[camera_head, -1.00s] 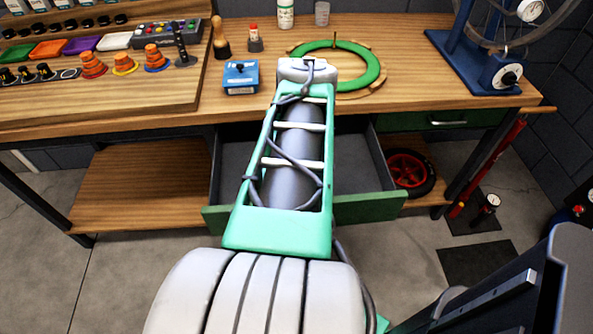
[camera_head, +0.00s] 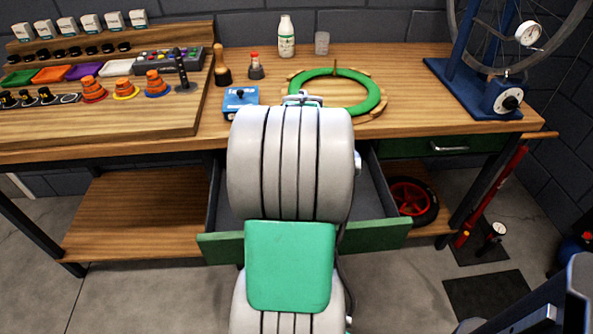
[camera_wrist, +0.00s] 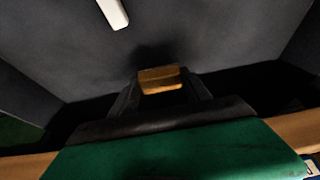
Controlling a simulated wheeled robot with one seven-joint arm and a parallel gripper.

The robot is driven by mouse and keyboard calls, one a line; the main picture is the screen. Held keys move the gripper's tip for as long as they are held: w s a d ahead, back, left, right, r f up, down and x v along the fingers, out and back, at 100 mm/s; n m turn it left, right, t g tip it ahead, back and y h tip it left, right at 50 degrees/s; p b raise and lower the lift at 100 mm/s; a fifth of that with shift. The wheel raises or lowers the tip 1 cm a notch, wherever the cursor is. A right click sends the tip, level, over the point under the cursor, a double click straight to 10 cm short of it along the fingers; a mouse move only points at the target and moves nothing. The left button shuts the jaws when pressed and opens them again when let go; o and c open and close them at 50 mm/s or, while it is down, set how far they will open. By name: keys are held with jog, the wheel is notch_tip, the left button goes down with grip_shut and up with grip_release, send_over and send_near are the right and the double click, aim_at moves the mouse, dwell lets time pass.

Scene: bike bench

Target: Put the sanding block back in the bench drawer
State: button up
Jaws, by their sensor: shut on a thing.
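The sanding block (camera_wrist: 160,78) is a small yellow-brown block in the wrist view. My gripper (camera_wrist: 162,92) is shut on it, with a dark finger on each side. Beyond the block is the dark grey inside of the drawer, with a dark shadow near the block. I cannot tell whether the block touches the drawer floor. The bench drawer (camera_head: 375,236) stands open below the bench top in the head view, its green front towards me. My arm covers the middle of the drawer there and hides my gripper and the block.
A white elongated thing (camera_wrist: 113,12) shows against the grey drawer surface in the wrist view. On the bench top (camera_head: 420,125) are a blue box (camera_head: 240,102), a green ring (camera_head: 372,100) and a blue wheel stand (camera_head: 490,95). A red-rimmed wheel (camera_head: 413,200) lies right of the drawer.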

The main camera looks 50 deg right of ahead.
notch_tip(320, 180, down, 2)
jog(key=shift+f, duration=0.2)
jog(key=o, duration=1.3)
jog(key=shift+s+r, duration=0.1)
jog(key=shift+r, duration=0.5)
jog(key=p+v, duration=0.1)
jog(key=v, duration=1)
jog(key=shift+s+a, duration=0.1)
jog(key=shift+a, duration=0.05)
